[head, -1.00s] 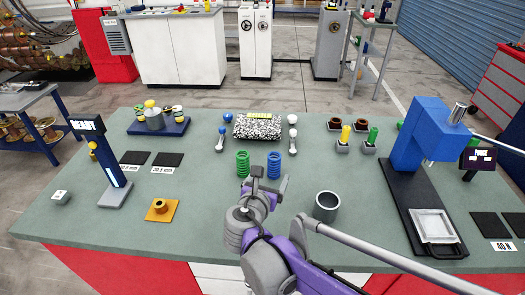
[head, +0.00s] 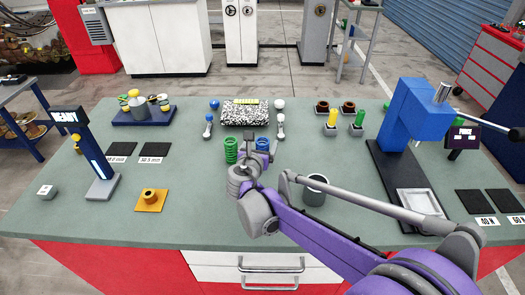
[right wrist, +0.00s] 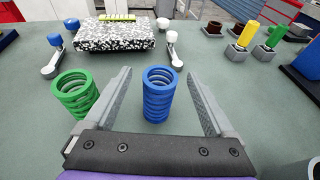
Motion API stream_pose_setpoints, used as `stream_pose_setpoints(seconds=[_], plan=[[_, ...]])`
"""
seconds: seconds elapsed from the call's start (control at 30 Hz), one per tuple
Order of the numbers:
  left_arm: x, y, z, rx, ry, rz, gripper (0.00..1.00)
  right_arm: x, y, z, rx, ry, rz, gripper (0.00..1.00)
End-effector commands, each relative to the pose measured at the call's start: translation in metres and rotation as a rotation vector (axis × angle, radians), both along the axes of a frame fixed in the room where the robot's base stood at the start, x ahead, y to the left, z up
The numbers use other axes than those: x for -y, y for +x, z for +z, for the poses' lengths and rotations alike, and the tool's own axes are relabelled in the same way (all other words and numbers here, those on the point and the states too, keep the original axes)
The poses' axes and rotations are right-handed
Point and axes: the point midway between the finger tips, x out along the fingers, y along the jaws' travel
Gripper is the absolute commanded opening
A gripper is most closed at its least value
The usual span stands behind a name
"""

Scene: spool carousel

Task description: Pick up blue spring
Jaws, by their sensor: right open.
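The blue spring (right wrist: 158,98) stands upright on the green-grey table (head: 330,230). In the right wrist view it is between the two spread fingers of my right gripper (right wrist: 160,100), with a gap on each side. In the head view the blue spring (head: 263,145) is partly hidden behind my right gripper (head: 258,153). A green spring (right wrist: 76,93) stands to its left, just outside the left finger; it also shows in the head view (head: 231,149). My right gripper is open and empty. My left gripper is in neither view.
A speckled block (head: 246,113) lies behind the springs, with blue-knobbed and white-knobbed levers beside it. A dark grey cup (head: 315,192) stands right of the springs. A blue press (head: 405,125) is at the right.

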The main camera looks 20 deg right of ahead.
Motion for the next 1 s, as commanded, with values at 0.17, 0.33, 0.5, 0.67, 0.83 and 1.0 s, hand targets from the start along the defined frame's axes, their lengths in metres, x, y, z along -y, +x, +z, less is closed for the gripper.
stream_pose_setpoints(seconds=[0.17, 0.33, 0.5, 0.67, 0.83, 1.0], plan=[[0.0000, 0.0000, 0.0000, 0.000, 0.000, 0.000, 0.50, 0.0006, 0.0014, -0.0007, 0.000, 0.000, 0.000, 0.89], [0.0000, -0.0001, 0.0000, 0.000, 0.000, 0.000, 0.50, 0.0005, 0.0013, -0.0006, 0.000, 0.000, 0.000, 0.71], [0.0000, -0.0001, 0.0000, 0.000, 0.000, 0.000, 0.50, 0.0005, 0.0012, -0.0006, 0.000, 0.000, 0.000, 0.40], [0.0000, 0.0000, 0.0000, 0.000, 0.000, 0.000, 0.50, 0.0006, 0.0011, -0.0006, 0.000, 0.000, 0.000, 0.12], [0.0000, 0.0000, 0.0000, 0.000, 0.000, 0.000, 0.50, 0.0006, 0.0011, -0.0004, 0.000, 0.000, 0.000, 0.00], [0.0000, 0.0000, 0.0002, 0.000, 0.000, 0.000, 0.50, 0.0006, 0.0011, 0.0011, 0.000, 0.000, 0.000, 0.00]])
